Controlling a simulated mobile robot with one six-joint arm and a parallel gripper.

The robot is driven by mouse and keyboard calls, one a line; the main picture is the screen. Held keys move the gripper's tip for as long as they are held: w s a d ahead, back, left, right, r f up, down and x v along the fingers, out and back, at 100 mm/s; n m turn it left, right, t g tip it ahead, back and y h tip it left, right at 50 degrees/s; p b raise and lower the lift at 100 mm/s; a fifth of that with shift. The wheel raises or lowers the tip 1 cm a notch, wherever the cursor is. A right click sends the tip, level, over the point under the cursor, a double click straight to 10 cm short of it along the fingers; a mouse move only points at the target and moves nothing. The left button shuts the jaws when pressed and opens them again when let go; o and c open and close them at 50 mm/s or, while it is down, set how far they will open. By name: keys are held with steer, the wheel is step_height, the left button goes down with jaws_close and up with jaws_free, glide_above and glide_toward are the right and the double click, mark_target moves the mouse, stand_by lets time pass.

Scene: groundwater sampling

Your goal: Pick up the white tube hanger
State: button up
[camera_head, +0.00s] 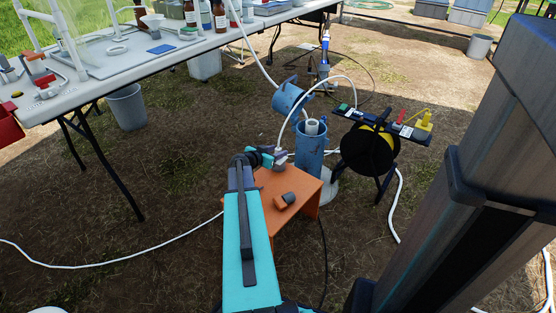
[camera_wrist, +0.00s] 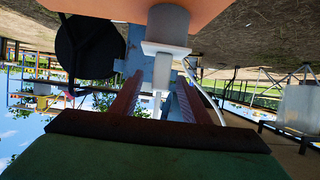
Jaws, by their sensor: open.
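The white tube hanger (camera_wrist: 166,48) is a pale block with a rounded stem, set against the orange stand (camera_wrist: 110,8) in the wrist view, which looks upside down. My gripper (camera_wrist: 158,92) is open. Its two reddish fingers lie to either side of the hanger's line, and I cannot tell whether they touch it. In the head view my gripper (camera_head: 278,155) is at the back of the orange stand (camera_head: 262,205). A small pale piece there, probably the hanger (camera_head: 281,167), is partly hidden by the gripper.
A blue cylinder (camera_head: 310,158) with a white pipe inside stands just behind the stand. A grey-and-orange item (camera_head: 286,200) lies on the stand. A black reel (camera_head: 367,152) is to the right. A white hose (camera_head: 290,122) arches above the gripper. A long table (camera_head: 120,70) fills the upper left.

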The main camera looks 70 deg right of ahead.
steer(key=shift+x, duration=0.8)
jaws_close()
steer(key=shift+r, duration=0.1)
steer(key=shift+r+p, duration=1.35)
steer(key=shift+r, duration=3.6)
